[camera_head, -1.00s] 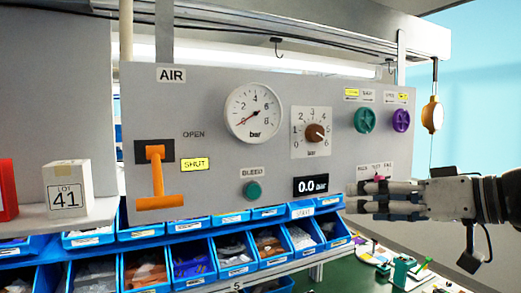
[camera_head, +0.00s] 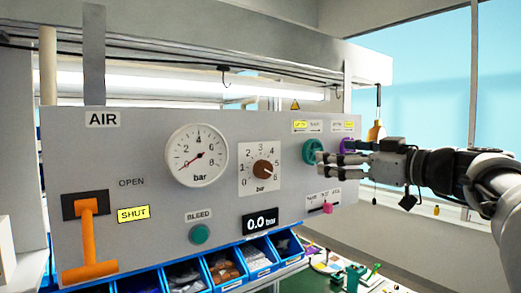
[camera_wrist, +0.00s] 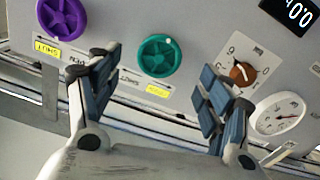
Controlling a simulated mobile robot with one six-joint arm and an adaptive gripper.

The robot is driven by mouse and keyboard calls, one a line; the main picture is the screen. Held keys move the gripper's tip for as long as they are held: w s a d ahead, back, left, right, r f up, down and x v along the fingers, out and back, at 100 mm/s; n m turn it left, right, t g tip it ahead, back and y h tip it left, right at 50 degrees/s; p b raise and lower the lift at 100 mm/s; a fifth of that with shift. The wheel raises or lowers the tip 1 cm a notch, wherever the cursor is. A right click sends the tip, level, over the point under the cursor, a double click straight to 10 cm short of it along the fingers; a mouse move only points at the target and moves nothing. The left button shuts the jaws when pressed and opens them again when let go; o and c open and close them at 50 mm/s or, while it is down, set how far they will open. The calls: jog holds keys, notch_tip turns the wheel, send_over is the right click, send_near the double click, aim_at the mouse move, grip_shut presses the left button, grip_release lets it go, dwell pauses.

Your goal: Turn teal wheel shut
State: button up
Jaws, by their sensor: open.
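The teal wheel (camera_head: 312,150) is on the upper right of the grey panel, under a label whose left half is yellow. In the wrist view the whole teal wheel (camera_wrist: 160,55) shows between my two fingers, with a small pale mark on its rim. My gripper (camera_head: 322,160) is open, its fingertips in front of and close to the wheel. I cannot tell whether they touch it. In the head view the fingers hide part of the wheel's right and lower side.
The purple wheel (camera_head: 347,145) sits just right of the teal one, partly behind my gripper. A pink slider (camera_head: 327,208) is below. An orange lever (camera_head: 88,240) and gauge (camera_head: 197,155) are further left.

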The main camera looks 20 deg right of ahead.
aim_at(311, 152)
jog(key=p+x, duration=0.1)
jog(key=x, duration=0.5)
jog(key=shift+c, duration=0.2)
jog(key=c, duration=1)
